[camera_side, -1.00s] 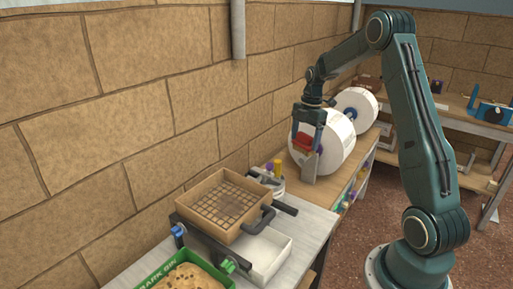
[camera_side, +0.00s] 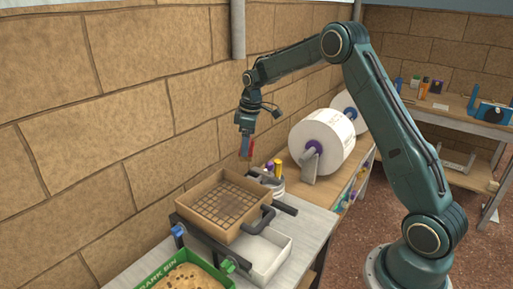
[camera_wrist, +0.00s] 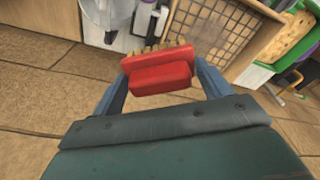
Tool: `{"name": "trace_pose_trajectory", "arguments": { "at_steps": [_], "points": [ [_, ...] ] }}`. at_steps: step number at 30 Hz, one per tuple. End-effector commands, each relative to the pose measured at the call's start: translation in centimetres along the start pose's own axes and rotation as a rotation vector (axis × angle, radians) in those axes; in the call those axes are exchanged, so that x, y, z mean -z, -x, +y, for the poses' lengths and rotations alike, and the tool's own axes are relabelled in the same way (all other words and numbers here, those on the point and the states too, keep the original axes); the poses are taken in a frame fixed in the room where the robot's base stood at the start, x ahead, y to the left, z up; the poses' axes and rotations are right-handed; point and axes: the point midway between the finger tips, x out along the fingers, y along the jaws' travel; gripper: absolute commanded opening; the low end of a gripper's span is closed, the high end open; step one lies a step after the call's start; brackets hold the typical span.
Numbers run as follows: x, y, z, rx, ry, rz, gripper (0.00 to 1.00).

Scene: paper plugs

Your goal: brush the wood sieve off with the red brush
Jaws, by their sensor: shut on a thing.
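The wood sieve (camera_side: 189,199) is a square wooden box with a mesh floor, held on a dark frame over a white tray. In the wrist view the sieve (camera_wrist: 262,52) lies beyond the brush, up and to the right. My gripper (camera_side: 245,150) is shut on the red brush (camera_wrist: 160,72), whose pale bristles point away from the gripper. In the side view the brush shows only as a small red patch between the fingers. The gripper hangs above and behind the sieve's far corner, apart from it. Some brownish matter appears on the mesh.
A white tray (camera_side: 281,258) sits below the sieve, and a green bin (camera_side: 222,277) with brown contents stands in front. A large white paper roll (camera_side: 326,140) stands to the right. The block wall is close on the left.

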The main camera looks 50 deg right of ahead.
Motion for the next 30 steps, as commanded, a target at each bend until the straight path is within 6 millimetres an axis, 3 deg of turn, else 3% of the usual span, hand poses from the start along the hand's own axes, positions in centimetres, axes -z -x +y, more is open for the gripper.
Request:
{"name": "trace_pose_trajectory", "arguments": {
  "at_steps": [12,21,30],
  "points": [
    [8.4,-1.0,-5.0,-0.041,-0.322,0.001,0.58],
    [13.0,-1.6,-8.9,-0.065,-0.528,0.001,0.58],
    [12.6,-6.0,-9.0,-0.066,-0.547,-0.002,0.58]
  ]
}}
